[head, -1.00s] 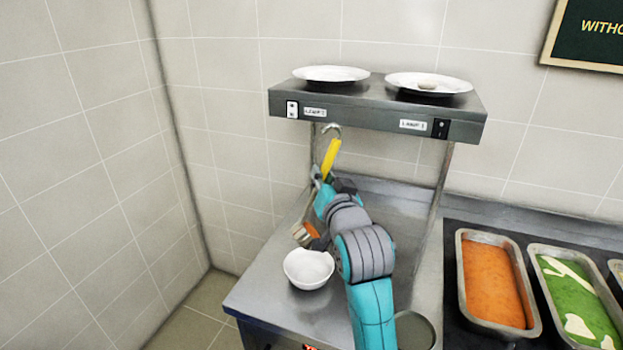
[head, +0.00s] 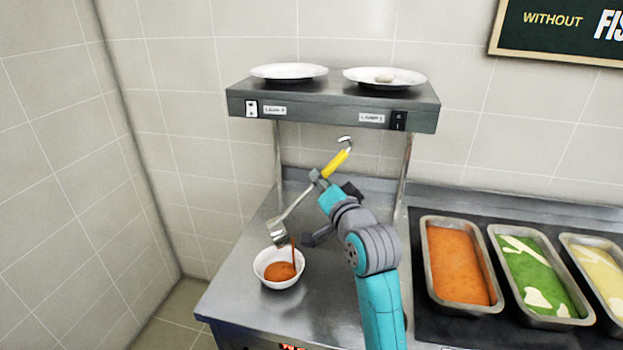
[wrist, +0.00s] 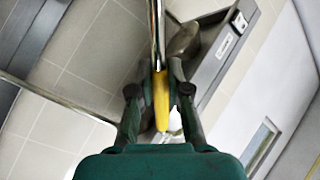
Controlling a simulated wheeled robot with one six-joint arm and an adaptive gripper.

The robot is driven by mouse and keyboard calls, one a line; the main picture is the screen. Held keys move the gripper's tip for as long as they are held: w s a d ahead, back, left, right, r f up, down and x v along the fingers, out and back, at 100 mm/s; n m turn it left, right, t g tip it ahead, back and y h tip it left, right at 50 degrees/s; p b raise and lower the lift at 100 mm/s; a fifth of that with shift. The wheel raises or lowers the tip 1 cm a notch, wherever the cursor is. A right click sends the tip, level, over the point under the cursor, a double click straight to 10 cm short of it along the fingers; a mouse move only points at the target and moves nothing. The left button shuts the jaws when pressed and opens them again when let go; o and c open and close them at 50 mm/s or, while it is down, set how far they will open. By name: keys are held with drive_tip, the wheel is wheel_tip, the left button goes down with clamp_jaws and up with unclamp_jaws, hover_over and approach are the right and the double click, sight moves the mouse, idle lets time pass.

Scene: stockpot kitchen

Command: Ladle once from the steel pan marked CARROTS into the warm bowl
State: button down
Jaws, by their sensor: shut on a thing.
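My gripper (head: 318,180) is shut on the ladle (head: 300,203), which has a steel shaft and a yellow handle. The handle also shows between the fingers in the wrist view (wrist: 161,98). The ladle's cup hangs tilted above the left part of the white bowl (head: 277,281). A thin stream of orange-brown soup falls from the cup into the bowl, and orange soup lies in it. A steel pan of orange soup (head: 459,262) sits in the dark counter to the right. No CARROTS marking can be read on it.
Pans of green (head: 537,276) and pale yellow (head: 598,268) soup stand right of the orange one. A lamp shelf (head: 333,105) on two posts, with two white plates on top, stands behind the bowl. A tiled wall is at the left.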

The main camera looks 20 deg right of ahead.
drive_tip(key=d+f+m, duration=0.7)
drive_tip(key=shift+d+f, duration=0.2)
drive_tip(key=shift+d, duration=0.1)
idle(0.5)
drive_tip(key=shift+s, duration=0.15)
drive_tip(key=shift+f, duration=0.1)
idle(1.3)
wheel_tip(320, 180, down, 8)
drive_tip(key=d+m, duration=0.2)
drive_tip(key=m, duration=0.4)
drive_tip(key=shift+f, duration=0.25)
drive_tip(key=shift+r, duration=0.1)
idle(1.3)
